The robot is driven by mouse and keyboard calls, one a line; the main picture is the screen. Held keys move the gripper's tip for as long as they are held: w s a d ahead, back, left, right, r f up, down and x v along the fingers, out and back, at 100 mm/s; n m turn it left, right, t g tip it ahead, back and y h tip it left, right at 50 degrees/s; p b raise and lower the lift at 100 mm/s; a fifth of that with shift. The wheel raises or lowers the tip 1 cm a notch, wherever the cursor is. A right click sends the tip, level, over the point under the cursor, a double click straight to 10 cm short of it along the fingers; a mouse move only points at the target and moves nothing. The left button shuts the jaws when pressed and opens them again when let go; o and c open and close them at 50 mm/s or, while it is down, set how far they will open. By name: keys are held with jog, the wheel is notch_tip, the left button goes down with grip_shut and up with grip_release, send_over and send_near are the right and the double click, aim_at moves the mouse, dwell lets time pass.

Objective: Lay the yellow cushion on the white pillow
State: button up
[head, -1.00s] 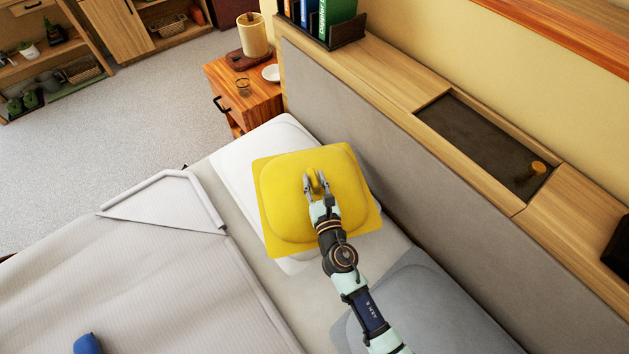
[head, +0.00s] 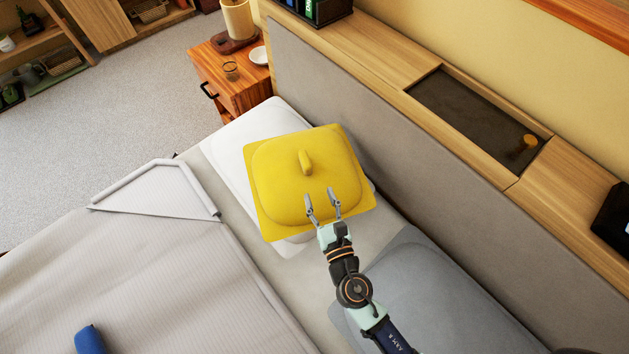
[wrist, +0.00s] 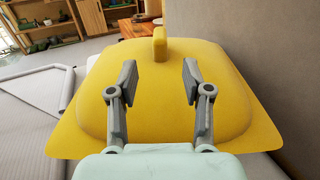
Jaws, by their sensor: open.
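The yellow cushion (head: 290,195), square with a handle-like tab (head: 305,162) on top, lies on the white pillow (head: 226,145). The pillow's far-left part and a strip at its near edge show; the cushion hides the rest. My gripper (head: 322,192) is open and empty over the cushion's near side, apart from the tab. In the wrist view the cushion (wrist: 150,105) fills the middle, with the tab (wrist: 160,44) beyond my two spread fingers (wrist: 160,80).
A grey pillow (head: 440,300) lies at the near right under my arm. A grey headboard (head: 340,110) rises behind the pillows. A folded-back blanket (head: 150,260) covers the bed at left. A wooden nightstand (head: 235,80) stands beyond the bed.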

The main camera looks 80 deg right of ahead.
jog(key=shift+s+a, duration=0.15)
jog(key=shift+a, duration=0.1)
